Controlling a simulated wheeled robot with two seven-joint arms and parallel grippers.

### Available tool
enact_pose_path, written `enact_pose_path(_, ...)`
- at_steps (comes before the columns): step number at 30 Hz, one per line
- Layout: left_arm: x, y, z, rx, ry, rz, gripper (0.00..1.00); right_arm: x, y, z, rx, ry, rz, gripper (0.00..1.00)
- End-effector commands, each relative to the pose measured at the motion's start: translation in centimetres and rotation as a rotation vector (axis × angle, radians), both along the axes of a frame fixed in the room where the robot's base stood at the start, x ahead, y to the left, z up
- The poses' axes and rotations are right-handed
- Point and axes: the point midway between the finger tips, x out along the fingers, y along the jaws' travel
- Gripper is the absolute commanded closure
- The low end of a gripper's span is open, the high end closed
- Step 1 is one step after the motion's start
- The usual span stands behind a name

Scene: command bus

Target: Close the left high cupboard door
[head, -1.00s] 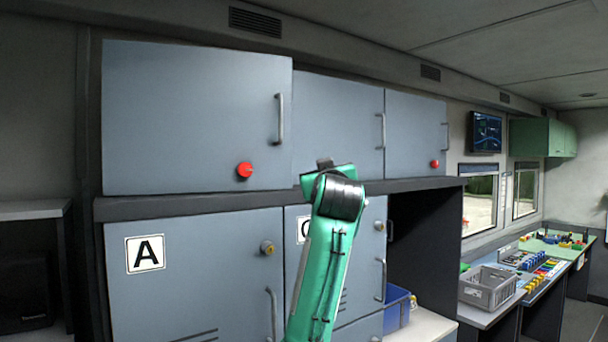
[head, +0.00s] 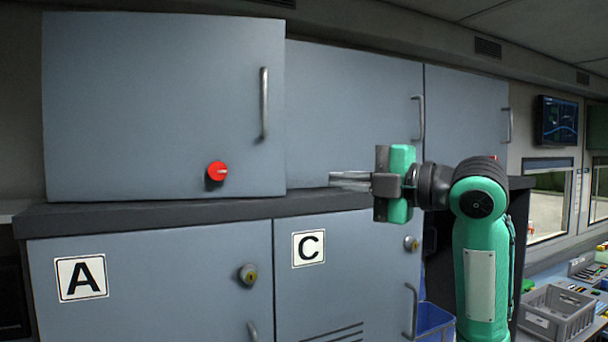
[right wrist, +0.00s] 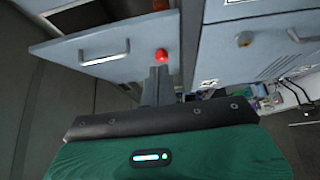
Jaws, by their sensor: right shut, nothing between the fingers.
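The left high cupboard door (head: 150,110) is a grey-blue panel with a vertical handle (head: 264,103) and a red knob (head: 217,171). It stands out in front of the neighbouring doors, so it looks partly open. My right gripper (head: 335,180) is shut and empty, right of the door's free edge at about knob height, fingers pointing left. In the right wrist view the shut fingers (right wrist: 158,82) appear just below the red knob (right wrist: 161,54), with the door (right wrist: 110,45) slanting left. I cannot tell whether they touch it. My left gripper is not in view.
Two more high doors (head: 350,110) (head: 465,120) lie to the right and look shut. A dark ledge (head: 150,212) runs below, above the lower doors marked A (head: 82,277) and C (head: 308,248). A grey crate (head: 556,313) is at the lower right.

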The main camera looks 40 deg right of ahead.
Motion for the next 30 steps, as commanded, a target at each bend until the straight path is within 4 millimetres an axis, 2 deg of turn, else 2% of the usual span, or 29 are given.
enact_pose_path(5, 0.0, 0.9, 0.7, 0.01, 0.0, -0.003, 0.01, 0.6, 0.7, 0.0, -0.017, 0.01, 0.016, 1.0)
enact_pose_path(12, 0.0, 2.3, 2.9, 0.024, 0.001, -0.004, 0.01, 4.0, 1.9, 0.2, -0.013, 0.009, 0.018, 1.0)
enact_pose_path(17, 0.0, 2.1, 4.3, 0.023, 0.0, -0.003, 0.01, 6.6, 2.8, 0.2, -0.013, 0.01, 0.017, 1.0)
enact_pose_path(22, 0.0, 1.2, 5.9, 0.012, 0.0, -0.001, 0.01, 9.3, 3.7, 0.3, -0.011, 0.009, 0.016, 1.0)
enact_pose_path(30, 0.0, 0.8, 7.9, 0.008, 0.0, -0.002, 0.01, 12.1, 2.3, 0.1, -0.012, 0.007, 0.014, 1.0)
